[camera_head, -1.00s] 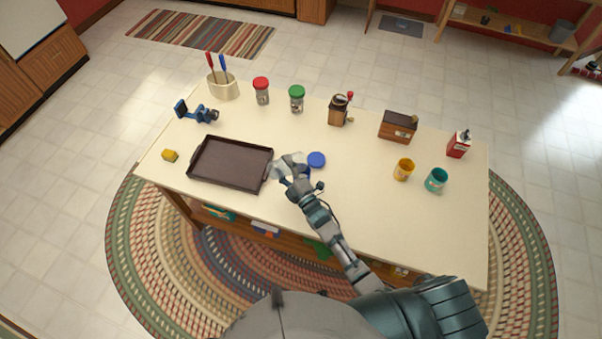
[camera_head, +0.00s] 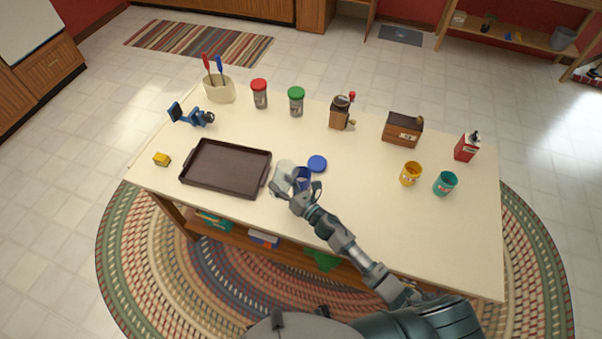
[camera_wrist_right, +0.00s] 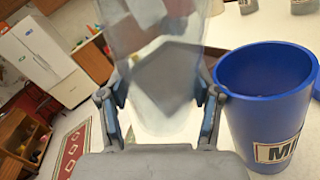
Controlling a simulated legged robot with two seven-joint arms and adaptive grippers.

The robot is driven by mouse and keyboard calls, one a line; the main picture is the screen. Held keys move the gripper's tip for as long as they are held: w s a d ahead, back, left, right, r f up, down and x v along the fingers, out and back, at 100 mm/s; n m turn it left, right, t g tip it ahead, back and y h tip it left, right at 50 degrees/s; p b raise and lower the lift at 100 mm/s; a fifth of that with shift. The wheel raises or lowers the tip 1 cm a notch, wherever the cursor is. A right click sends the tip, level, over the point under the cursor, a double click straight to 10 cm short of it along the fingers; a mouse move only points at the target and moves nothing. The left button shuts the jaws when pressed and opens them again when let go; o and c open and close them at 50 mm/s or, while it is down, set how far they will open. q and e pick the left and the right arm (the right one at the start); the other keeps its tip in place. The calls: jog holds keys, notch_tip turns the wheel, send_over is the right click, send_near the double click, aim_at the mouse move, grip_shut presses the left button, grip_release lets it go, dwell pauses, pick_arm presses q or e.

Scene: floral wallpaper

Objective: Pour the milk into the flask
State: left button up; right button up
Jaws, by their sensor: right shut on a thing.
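My right gripper (camera_head: 292,190) is shut on a pale, see-through vessel (camera_head: 283,176), which looks like the flask, beside the tray's right edge. In the right wrist view the flask (camera_wrist_right: 165,75) rises between the fingers (camera_wrist_right: 162,112). An open blue container (camera_head: 303,177) stands on the table just right of the flask. In the right wrist view this milk container (camera_wrist_right: 262,105) has a partly visible label starting "MI"; its contents cannot be made out. My left gripper is not in view.
A dark tray (camera_head: 226,188) lies to the left, near a yellow block (camera_head: 162,159). Yellow (camera_head: 411,175) and teal (camera_head: 445,184) cups stand right. Jars, a grinder (camera_head: 341,113) and a wooden box (camera_head: 402,130) line the back. The table's front right is clear.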

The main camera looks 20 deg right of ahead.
aim_at(281, 185)
jog(key=shift+s+a+f+n, duration=0.2)
jog(key=shift+a+f+n, duration=0.35)
jog(key=shift+f+n, duration=0.35)
jog(key=shift+a+n+g, duration=0.2)
jog(key=shift+n+g, duration=0.1)
jog(key=shift+n, duration=0.7)
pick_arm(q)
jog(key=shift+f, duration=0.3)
pick_arm(e)
jog(key=shift+s, duration=0.1)
notch_tip(281, 185, up, 5)
jog(key=p, duration=0.4)
jog(key=shift+r+p, duration=0.1)
jog(key=shift+p, duration=0.3)
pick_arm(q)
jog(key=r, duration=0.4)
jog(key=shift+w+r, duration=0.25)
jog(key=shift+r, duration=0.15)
